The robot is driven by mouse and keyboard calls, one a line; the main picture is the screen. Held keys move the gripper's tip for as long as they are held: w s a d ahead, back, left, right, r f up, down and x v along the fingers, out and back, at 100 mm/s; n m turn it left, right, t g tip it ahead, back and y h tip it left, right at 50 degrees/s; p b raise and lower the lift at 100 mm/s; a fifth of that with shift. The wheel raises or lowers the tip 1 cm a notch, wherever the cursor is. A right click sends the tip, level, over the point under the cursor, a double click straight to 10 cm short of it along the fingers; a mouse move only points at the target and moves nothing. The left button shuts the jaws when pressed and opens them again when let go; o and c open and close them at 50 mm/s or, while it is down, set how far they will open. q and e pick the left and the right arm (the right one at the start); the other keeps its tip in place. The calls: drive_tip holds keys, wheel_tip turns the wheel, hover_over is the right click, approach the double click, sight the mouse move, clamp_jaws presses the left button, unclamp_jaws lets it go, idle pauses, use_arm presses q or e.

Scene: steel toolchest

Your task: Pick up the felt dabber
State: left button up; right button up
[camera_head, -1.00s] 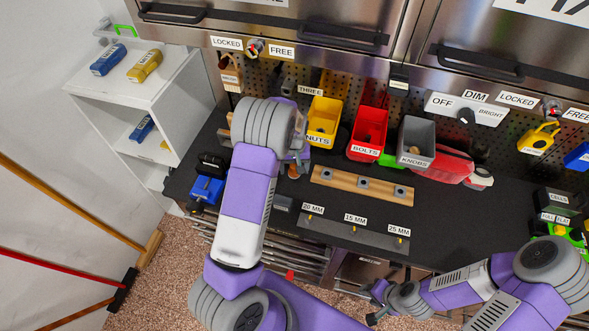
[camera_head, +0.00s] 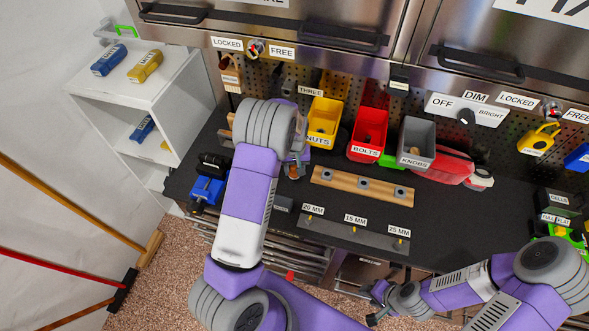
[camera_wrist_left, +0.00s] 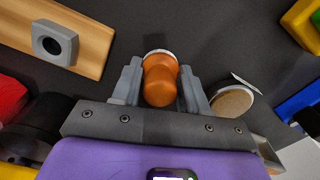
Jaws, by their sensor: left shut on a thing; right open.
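The felt dabber (camera_wrist_left: 160,82) has an orange-brown rounded handle and a pale rim at its far end. In the left wrist view it sits between the two grey fingers of my left gripper (camera_wrist_left: 160,88), which is shut on it. In the head view the left gripper (camera_head: 297,164) is over the bench behind my arm, and only a small orange-brown part of the dabber (camera_head: 293,173) shows. I cannot tell whether the dabber touches the bench. My right gripper (camera_head: 376,302) is open and empty, low in front of the bench edge.
A wooden rail with grey sockets (camera_head: 335,180) lies close to the right of the left gripper. Yellow (camera_head: 323,116), red (camera_head: 367,132) and grey (camera_head: 416,140) bins stand behind. In the left wrist view a round tan-topped thing (camera_wrist_left: 232,103) is beside the gripper.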

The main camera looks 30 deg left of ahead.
sight(294, 167)
use_arm(q)
drive_tip(key=shift+s+r, duration=0.15)
drive_tip(key=shift+r, duration=0.25)
wheel_tip(294, 167, up, 7)
drive_tip(key=shift+f, duration=0.15)
drive_tip(key=s+d, duration=0.2)
drive_tip(key=s, duration=0.7)
drive_tip(key=s+d, duration=0.2)
drive_tip(key=s, duration=0.8)
drive_tip(key=shift+d+f, duration=0.3)
drive_tip(key=shift+d, duration=0.05)
drive_tip(key=o, duration=0.4)
drive_tip(key=shift+c, duration=1.5)
